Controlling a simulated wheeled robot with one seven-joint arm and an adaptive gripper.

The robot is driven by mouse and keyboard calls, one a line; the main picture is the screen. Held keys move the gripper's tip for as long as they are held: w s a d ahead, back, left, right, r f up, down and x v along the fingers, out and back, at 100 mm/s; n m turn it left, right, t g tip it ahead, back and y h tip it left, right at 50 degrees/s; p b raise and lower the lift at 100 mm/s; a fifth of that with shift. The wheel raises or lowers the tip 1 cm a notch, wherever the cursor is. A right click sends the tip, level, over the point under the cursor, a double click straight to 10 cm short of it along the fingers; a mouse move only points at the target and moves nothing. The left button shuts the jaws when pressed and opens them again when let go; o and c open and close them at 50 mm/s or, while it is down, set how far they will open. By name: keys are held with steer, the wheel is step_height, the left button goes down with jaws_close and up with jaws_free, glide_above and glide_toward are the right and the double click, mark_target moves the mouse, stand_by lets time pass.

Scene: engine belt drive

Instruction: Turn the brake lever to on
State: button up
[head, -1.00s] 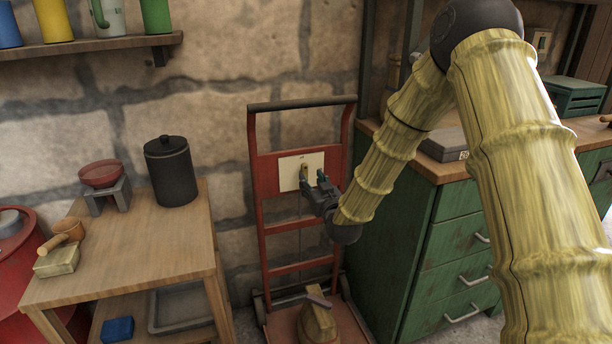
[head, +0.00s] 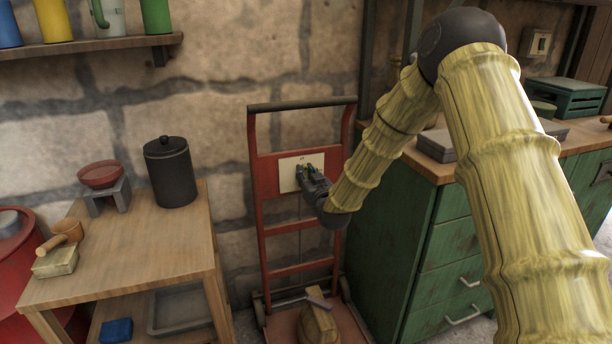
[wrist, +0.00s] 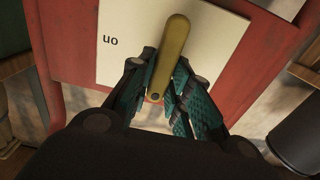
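The brake lever (wrist: 170,55) is a brass-yellow bar with a dark pivot dot at its lower end in the wrist view. It is mounted on a white plate (wrist: 125,20), which also shows in the head view (head: 288,178). The word "on" (wrist: 110,41) appears upside down on the plate, left of the lever. My gripper (wrist: 167,75) is at the plate, with teal fingers on both sides of the lever, close to it. The lever covers part of the fingertips, so firm contact is unclear. In the head view, my gripper (head: 307,174) mostly hides the lever.
The plate sits on a red hand truck (head: 262,215) against the stone wall. A wooden table (head: 130,250) with a dark canister (head: 171,172) stands left. A green cabinet (head: 445,245) stands right, close to my arm.

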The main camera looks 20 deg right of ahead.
jaws_close()
steer(key=m, duration=0.3)
steer(key=shift+d, duration=0.3)
steer(key=shift+d+f+m+b, duration=0.25)
steer(key=shift+m+b, duration=0.35)
steer(key=shift+m, duration=1.9)
steer(key=shift+d+f+m+b, duration=0.15)
steer(key=shift+f+m+b, duration=0.35)
steer(key=shift+m, duration=2)
steer(key=shift+d+f+m+b, duration=0.2)
steer(key=shift+m+b, duration=0.55)
steer(key=shift+m, duration=1.75)
